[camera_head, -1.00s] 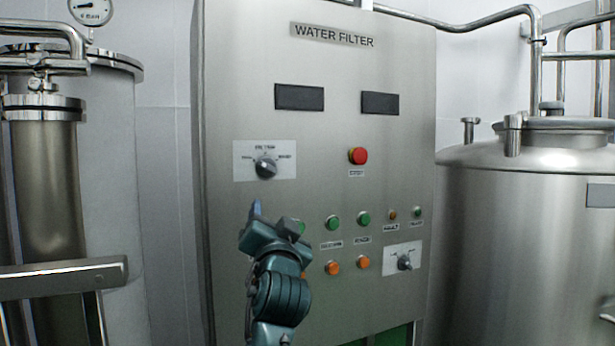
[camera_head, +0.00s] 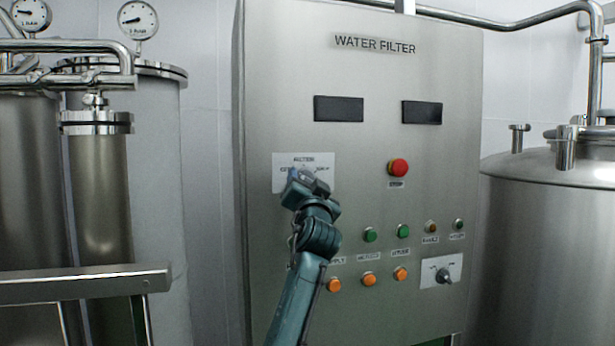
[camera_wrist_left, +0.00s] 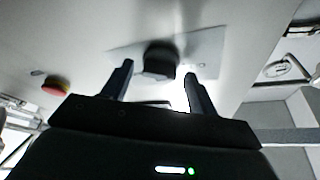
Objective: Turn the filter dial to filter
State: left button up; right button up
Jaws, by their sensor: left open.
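The filter dial's pale label plate (camera_head: 283,174) is on the upper left of the steel water filter panel (camera_head: 290,50). In the head view my left gripper (camera_head: 300,176) is in front of this plate and hides the dial. In the left wrist view the dark dial knob (camera_wrist_left: 161,58) stands out from its plate (camera_wrist_left: 205,52). The two fingers of my left gripper (camera_wrist_left: 155,88) are apart, one to each side of the knob as seen here. I cannot tell whether they touch it. The dial's setting is not readable. My right gripper is not in view.
A red stop button (camera_head: 398,167) is right of the dial plate. Green (camera_head: 370,235) and orange buttons (camera_head: 368,279) are below, with a second dial (camera_head: 442,275) at lower right. A steel tank (camera_head: 550,240) stands right, filter vessels (camera_head: 100,200) left.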

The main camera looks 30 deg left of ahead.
pick_arm(q)
jog(key=shift+w+a+r, duration=0.15)
jog(key=shift+w+a, duration=0.15)
jog(key=shift+w, duration=0.05)
jog(key=c, duration=0.8)
jog(key=shift+c, duration=0.2)
jog(key=shift+m, duration=0.3)
jog(key=m+h, duration=0.2)
jog(key=m, duration=0.1)
jog(key=m+h, duration=0.1)
jog(key=m, duration=0.3)
jog(key=shift+s+r+m+h, duration=0.1)
jog(key=shift+m+h, duration=0.2)
jog(key=shift+h, duration=0.1)
jog(key=m+g+h, duration=0.1)
jog(key=m, duration=0.4)
jog(key=shift+m, duration=0.3)
